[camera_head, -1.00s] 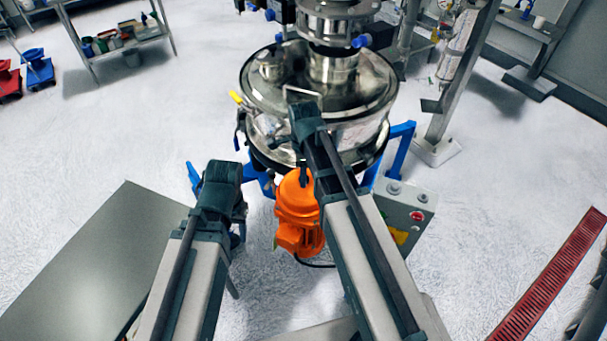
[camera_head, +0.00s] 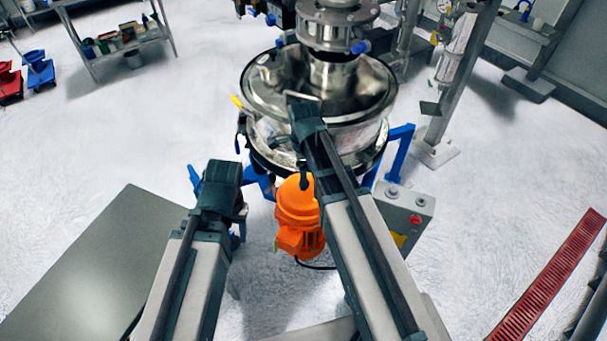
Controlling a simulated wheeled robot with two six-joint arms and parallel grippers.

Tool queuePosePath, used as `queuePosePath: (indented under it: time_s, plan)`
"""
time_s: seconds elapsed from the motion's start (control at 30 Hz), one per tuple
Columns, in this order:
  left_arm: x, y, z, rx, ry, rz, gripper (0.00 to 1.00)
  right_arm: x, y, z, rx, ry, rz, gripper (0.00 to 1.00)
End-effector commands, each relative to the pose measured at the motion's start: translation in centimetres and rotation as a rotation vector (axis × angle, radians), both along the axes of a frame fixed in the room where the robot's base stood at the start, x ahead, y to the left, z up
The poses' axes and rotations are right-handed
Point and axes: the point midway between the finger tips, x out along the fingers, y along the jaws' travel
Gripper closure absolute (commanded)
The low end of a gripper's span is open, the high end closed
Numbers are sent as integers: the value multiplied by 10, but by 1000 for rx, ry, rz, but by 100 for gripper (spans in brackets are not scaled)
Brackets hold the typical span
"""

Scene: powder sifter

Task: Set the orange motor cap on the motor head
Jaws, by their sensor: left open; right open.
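An orange motor (camera_head: 297,222) with a rounded top stands upright at the front of the round steel sifter, below its drum. My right arm covers its right side. I cannot make out a separate orange cap or tell whether the rounded top is the cap on the motor head. My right gripper (camera_head: 306,122) is up and beyond the motor, in front of the sifter drum in the picture; its fingers are hardly visible. My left gripper (camera_head: 220,182) is left of the motor, apart from it in the picture, its fingers mostly hidden behind the wrist. Both are open, with nothing seen in them.
The steel sifter (camera_head: 262,88) rises behind my grippers on a blue frame (camera_head: 401,137). A grey control box (camera_head: 408,207) with a red button stands right of the motor. A bare grey tabletop (camera_head: 95,265) is at lower left.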

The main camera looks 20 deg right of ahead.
Motion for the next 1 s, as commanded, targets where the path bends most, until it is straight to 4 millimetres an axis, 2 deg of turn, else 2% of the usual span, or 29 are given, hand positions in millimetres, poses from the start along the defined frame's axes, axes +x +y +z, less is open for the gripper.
queuePosePath:
  time_s: [0.03,0.6,0.8,1.0]
  plan:
    - [0,0,13,0,0,0,50,0,0,13,0,0,0,30]
    - [0,0,98,-2,-1,11,50,0,0,98,0,0,0,30]
    - [0,0,112,-2,-1,14,50,0,0,112,0,0,0,30]
    - [0,0,112,-2,-1,14,50,-2,2,112,-1,0,22,30]
